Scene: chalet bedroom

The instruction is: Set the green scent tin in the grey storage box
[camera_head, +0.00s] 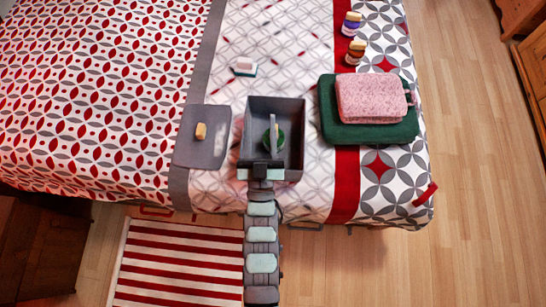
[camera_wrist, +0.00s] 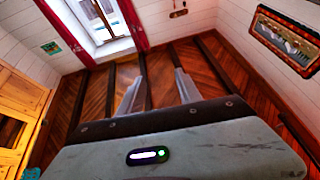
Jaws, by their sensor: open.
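The grey storage box (camera_head: 298,172) is open-topped and stands on the bed near its front edge in the head view. The round green scent tin (camera_head: 279,136) is inside the box, partly hidden by a narrow grey part that crosses over it. My arm comes in from the bottom of the head view and ends at the box's front side. In the wrist view my gripper (camera_wrist: 157,90) is open, with its two pale fingers apart and nothing between them. Neither box nor tin shows in the wrist view, which faces wood planks and a window.
A grey flat tray (camera_head: 190,152) with a small tan block (camera_head: 201,131) lies left of the box. A pink bundle (camera_head: 372,97) rests on a dark green folded item (camera_head: 340,133) at right. Small stacked items (camera_head: 356,51) and a small block (camera_head: 245,69) lie farther back.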

